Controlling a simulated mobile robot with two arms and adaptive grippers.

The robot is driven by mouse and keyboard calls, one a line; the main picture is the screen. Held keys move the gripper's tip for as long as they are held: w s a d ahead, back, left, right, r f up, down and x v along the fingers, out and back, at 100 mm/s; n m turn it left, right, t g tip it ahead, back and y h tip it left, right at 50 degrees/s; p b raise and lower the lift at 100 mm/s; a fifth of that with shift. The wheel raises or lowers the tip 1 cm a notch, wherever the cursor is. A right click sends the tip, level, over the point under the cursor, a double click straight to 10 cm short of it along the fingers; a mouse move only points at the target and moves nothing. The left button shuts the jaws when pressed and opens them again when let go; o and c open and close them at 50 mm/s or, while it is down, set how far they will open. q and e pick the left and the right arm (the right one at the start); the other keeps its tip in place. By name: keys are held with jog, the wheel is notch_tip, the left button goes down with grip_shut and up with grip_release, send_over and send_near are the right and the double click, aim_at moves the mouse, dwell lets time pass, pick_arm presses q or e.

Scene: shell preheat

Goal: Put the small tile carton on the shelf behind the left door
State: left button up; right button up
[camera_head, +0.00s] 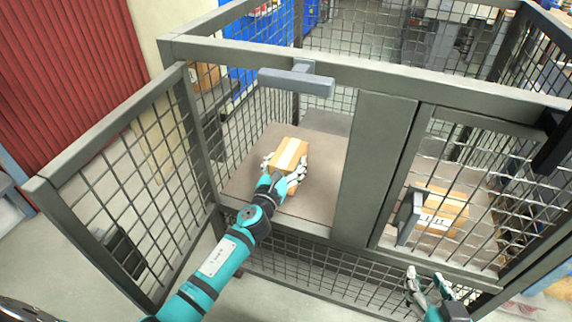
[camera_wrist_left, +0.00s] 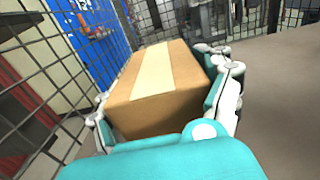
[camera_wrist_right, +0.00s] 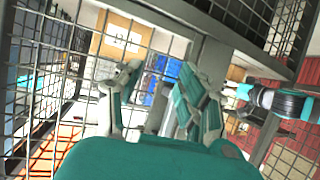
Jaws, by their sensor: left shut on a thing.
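The small tile carton (camera_head: 290,154) is a brown box with a pale tape strip. My left gripper (camera_head: 284,172) is shut on it, inside the cage compartment over the brown shelf (camera_head: 245,182). In the left wrist view the carton (camera_wrist_left: 158,85) sits between the fingers; I cannot tell whether its underside touches the shelf. The left mesh door (camera_head: 125,180) stands swung open to the left. My right gripper (camera_head: 430,282) is outside the cage at the lower right, its fingers apart and empty; it also shows in the right wrist view (camera_wrist_right: 155,95).
A closed mesh door (camera_head: 470,195) with a grey handle (camera_head: 409,215) covers the right compartment, which holds another labelled carton (camera_head: 440,212). A grey bar handle (camera_head: 297,82) juts from the top frame above the left opening. Bare shelf surrounds the held carton.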

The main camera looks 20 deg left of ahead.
pick_arm(q)
jog(key=o, duration=1.4)
jog(key=shift+c, duration=0.2)
pick_arm(e)
jog(key=shift+w+a+r, duration=0.1)
jog(key=shift+w+r, duration=0.05)
jog(key=shift+r, duration=0.15)
